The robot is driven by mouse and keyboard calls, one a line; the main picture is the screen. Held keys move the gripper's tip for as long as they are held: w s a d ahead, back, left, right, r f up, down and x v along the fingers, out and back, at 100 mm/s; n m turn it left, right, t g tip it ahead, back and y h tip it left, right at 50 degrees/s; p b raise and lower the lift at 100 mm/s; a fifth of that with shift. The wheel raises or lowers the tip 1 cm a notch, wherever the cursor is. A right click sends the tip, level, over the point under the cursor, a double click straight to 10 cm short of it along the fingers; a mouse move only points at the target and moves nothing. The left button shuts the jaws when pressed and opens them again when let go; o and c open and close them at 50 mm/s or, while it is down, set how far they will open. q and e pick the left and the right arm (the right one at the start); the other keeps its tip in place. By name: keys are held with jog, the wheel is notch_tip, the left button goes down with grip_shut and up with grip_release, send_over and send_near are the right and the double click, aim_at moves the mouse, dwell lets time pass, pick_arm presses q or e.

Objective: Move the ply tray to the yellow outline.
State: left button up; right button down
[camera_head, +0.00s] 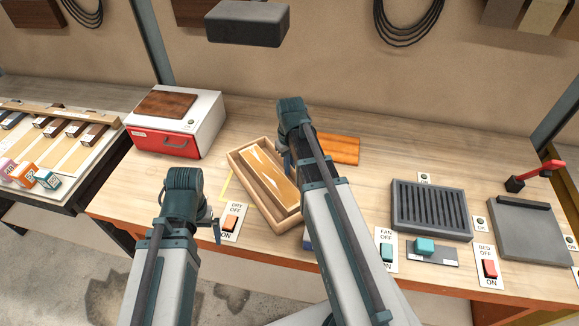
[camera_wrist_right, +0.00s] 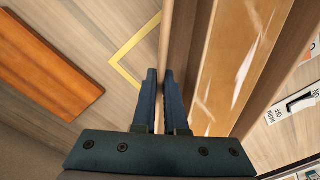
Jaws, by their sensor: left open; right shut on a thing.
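The ply tray (camera_head: 290,224) is a pale wooden box on the bench, set at a slant, with a glossy streaked wood piece (camera_head: 268,178) in it. My right gripper (camera_head: 286,162) is shut on its far right wall; the right wrist view shows the fingers (camera_wrist_right: 160,95) around the tray wall (camera_wrist_right: 187,50). A strip of the yellow outline (camera_head: 224,187) shows just left of the tray; a corner of the outline (camera_wrist_right: 113,61) shows in the right wrist view. My left gripper (camera_head: 215,230) is open and empty, near the bench's front edge.
A red-fronted oven (camera_head: 176,145) stands behind left. An orange board (camera_head: 338,149) lies right of my right gripper. The DRY switch (camera_head: 231,222) is close to the tray's front left. A black grille (camera_head: 431,208) and grey plate (camera_head: 515,230) sit right.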

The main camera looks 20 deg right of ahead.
jog(key=shift+f, duration=0.25)
notch_tip(320, 180, down, 3)
jog(key=b, duration=0.3)
jog(key=shift+f+b, duration=0.2)
jog(key=shift+b, duration=0.1)
jog(key=shift+f, duration=0.15)
jog(key=c, duration=1)
grip_release()
jog(key=shift+o, duration=0.2)
